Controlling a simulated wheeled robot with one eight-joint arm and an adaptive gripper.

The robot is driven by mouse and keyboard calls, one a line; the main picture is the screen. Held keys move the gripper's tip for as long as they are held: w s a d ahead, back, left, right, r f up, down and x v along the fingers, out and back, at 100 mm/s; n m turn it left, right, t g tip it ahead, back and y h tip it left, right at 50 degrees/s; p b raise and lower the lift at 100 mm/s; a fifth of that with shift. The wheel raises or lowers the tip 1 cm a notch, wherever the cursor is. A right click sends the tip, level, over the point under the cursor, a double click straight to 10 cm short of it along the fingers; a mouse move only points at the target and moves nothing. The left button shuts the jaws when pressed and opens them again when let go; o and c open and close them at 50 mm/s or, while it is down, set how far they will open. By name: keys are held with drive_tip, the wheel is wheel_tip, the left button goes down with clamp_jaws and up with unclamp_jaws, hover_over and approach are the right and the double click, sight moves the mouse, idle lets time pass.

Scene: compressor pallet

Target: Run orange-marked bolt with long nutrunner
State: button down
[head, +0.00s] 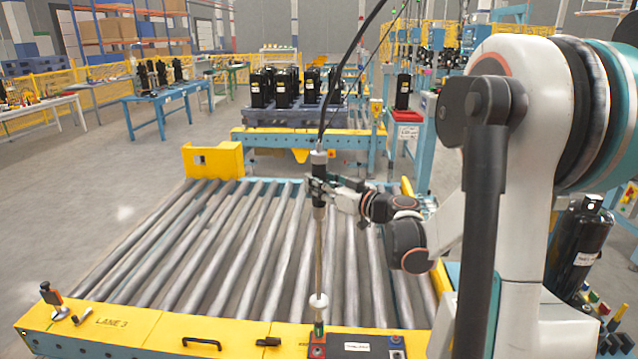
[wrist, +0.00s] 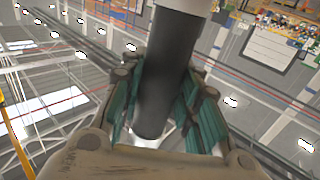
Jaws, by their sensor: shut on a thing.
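The long nutrunner (head: 319,245) stands about upright over the front of the roller conveyor in the head view. It has a dark grip, a long thin shaft and a white collar low down. My gripper (head: 320,188) is shut around its dark upper body. In the wrist view the dark cylinder of the nutrunner (wrist: 168,75) sits between the teal pads of my gripper (wrist: 165,115). The tool's lower end is at a small red-and-dark block (head: 317,345) on the yellow front rail; I cannot tell whether it touches. I cannot make out an orange-marked bolt.
The roller bed (head: 215,245) is empty. A dark case (head: 358,346) sits on the front rail right of the tool's tip. A black cable (head: 345,65) runs up from the tool. Black compressors (head: 285,88) stand on a pallet behind the conveyor. A blue table (head: 165,105) is at back left.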

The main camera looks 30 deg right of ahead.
drive_tip(key=shift+f+b, duration=0.8)
drive_tip(key=shift+f, duration=0.25)
idle(1.9)
